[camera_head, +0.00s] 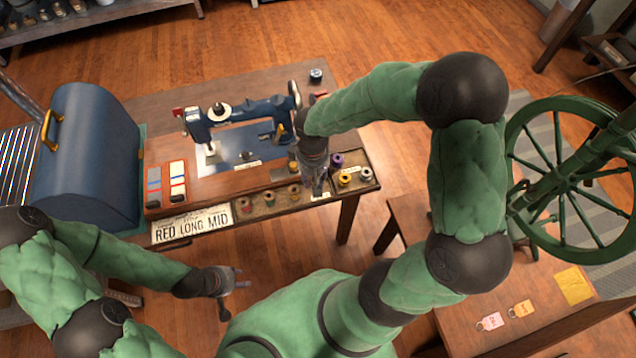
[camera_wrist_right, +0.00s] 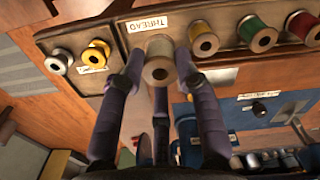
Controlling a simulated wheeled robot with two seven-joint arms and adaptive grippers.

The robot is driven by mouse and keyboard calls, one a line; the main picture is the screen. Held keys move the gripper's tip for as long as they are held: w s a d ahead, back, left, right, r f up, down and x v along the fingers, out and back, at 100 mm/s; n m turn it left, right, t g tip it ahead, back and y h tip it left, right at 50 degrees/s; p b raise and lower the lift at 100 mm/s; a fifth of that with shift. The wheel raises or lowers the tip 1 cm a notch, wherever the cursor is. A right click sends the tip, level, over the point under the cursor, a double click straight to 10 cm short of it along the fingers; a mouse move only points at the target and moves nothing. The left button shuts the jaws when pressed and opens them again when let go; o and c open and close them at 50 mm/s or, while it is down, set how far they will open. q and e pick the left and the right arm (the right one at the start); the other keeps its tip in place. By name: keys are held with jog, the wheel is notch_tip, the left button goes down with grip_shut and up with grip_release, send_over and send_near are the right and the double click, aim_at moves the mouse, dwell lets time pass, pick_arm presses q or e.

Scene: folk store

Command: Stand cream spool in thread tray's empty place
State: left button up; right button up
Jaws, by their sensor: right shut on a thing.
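The thread tray (camera_head: 313,202) runs along the front edge of the sewing table. It also shows in the right wrist view (camera_wrist_right: 85,85), with its THREAD label (camera_wrist_right: 148,24). My right gripper (camera_wrist_right: 160,80) is shut on the cream spool (camera_wrist_right: 158,70), seen nearly end-on between the fingers. My left gripper (camera_head: 238,292) is open and empty, low in front of the table.
The tray holds red (camera_head: 244,205), green (camera_head: 268,198), yellow (camera_head: 345,180) and grey-white (camera_head: 366,175) spools. A blue sewing machine (camera_head: 240,115) stands behind it. A sign (camera_head: 192,224) is at the front left, beside a blue domed box (camera_head: 95,150). A green spinning wheel (camera_head: 565,180) stands right.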

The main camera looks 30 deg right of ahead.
jog(key=shift+w+d+f+b, duration=0.15)
jog(key=shift+w+d+f, duration=0.1)
jog(key=shift+d+f, duration=0.3)
jog(key=shift+w+d+f+b, duration=0.2)
jog(key=shift+d+f, duration=0.15)
jog(key=shift+f, duration=0.3)
jog(key=shift+w+d+f+b, duration=0.15)
jog(key=shift+f+b, duration=0.3)
jog(key=shift+f, duration=0.4)
jog(key=shift+s+d+f+b, duration=0.1)
jog(key=shift+f+b, duration=0.3)
jog(key=shift+f, duration=0.45)
jog(key=shift+f, duration=0.2)
jog(key=o, duration=0.8)
jog(key=shift+r, duration=0.1)
jog(key=shift+r, duration=0.3)
notch_tip(320, 180, up, 12)
jog(key=p, duration=0.4)
jog(key=shift+f+p, duration=0.2)
jog(key=shift+p, duration=0.15)
